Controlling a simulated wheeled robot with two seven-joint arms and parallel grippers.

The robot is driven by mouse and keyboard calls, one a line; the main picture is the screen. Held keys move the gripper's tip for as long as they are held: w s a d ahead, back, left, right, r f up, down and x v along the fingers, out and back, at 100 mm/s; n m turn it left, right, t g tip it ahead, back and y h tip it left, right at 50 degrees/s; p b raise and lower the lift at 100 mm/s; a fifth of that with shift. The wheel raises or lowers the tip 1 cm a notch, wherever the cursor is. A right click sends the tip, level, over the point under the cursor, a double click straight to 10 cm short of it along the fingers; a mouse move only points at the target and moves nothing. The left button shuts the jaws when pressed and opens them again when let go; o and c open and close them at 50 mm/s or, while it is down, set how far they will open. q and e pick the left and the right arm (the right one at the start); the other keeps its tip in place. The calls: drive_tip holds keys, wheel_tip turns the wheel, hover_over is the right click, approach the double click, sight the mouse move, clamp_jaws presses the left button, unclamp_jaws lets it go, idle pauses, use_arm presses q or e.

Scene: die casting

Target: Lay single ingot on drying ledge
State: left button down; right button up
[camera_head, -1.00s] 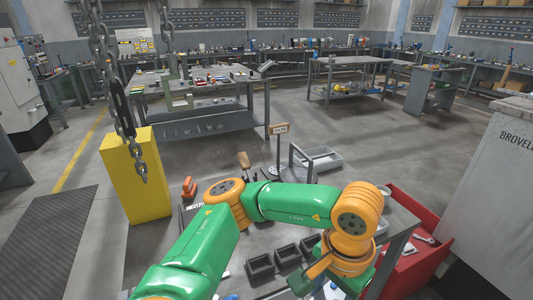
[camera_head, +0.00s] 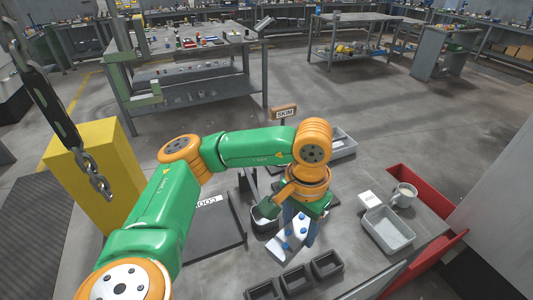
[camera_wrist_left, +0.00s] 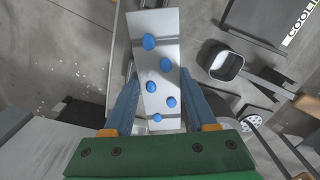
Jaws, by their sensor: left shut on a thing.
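My left gripper (camera_head: 298,230) is shut on a flat silver ingot (camera_head: 281,248) with several blue drops on its face. In the left wrist view the ingot (camera_wrist_left: 147,28) lies between the two blue fingers of the gripper (camera_wrist_left: 161,85) and reaches well beyond their tips. In the head view it slants down to the left over the bench, and whether it touches anything below cannot be told. No surface is clearly recognisable as the drying ledge. My right gripper is not in view.
A dark ladle or cup (camera_head: 263,222) is close beside the ingot. Black moulds (camera_head: 326,264) stand at the front. A grey tray (camera_head: 390,232), a mug (camera_head: 404,194) and a red bin (camera_head: 421,184) are at right. A COOL-marked plate (camera_head: 222,228) is at left.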

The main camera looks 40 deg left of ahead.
use_arm(q)
drive_tip(key=w+a+f, duration=0.1)
drive_tip(key=w+a, duration=0.1)
drive_tip(key=a, duration=0.7)
drive_tip(key=w+a+f, duration=0.1)
drive_tip(key=w+a, duration=0.1)
drive_tip(key=a, duration=0.7)
drive_tip(key=d+f+b, duration=0.2)
drive_tip(key=d+b, duration=0.2)
drive_tip(key=b, duration=0.1)
drive_tip(key=d+f+b, duration=0.3)
drive_tip(key=d+b, duration=0.1)
drive_tip(key=b, duration=0.1)
drive_tip(key=d+f+b, duration=0.3)
drive_tip(key=d+b, duration=0.1)
drive_tip(key=b, duration=0.1)
drive_tip(key=shift+s+d+f, duration=0.2)
drive_tip(key=shift+d, duration=0.15)
drive_tip(key=shift+d+f, duration=0.15)
drive_tip(key=shift+d, duration=0.1)
drive_tip(key=f, duration=0.1)
drive_tip(key=d+f, duration=0.1)
drive_tip(key=f, duration=0.1)
drive_tip(key=shift+f, duration=0.55)
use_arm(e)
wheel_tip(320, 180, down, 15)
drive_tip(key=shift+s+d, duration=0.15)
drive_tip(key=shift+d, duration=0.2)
